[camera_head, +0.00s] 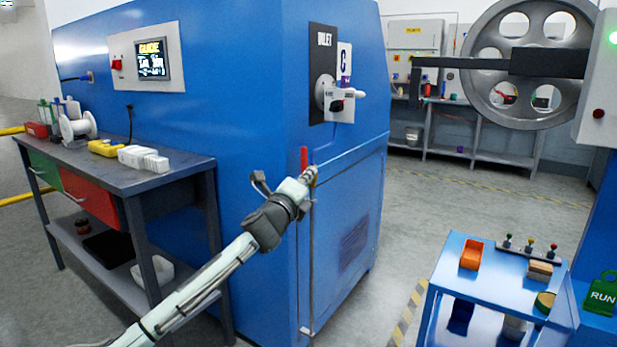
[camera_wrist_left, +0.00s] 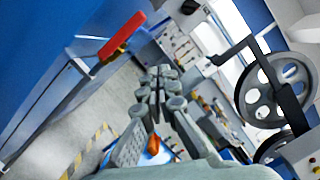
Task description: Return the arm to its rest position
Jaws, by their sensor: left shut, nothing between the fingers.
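My left arm comes in from the bottom left of the head view. Its gripper (camera_head: 311,174) is beside the front corner of the blue cabinet (camera_head: 215,120), close to an upright red handle (camera_head: 304,158). In the left wrist view the fingers (camera_wrist_left: 159,72) are together with nothing between them. The red handle (camera_wrist_left: 122,36) shows there to the upper left, apart from the fingers. My right gripper is in neither view.
A grey workbench (camera_head: 180,176) with spools and boxes stands left of the cabinet. A blue cart (camera_head: 455,268) with an orange bin (camera_head: 471,254) is at the lower right. A large spoked wheel (camera_head: 478,58) is at the upper right. Floor between cabinet and cart is clear.

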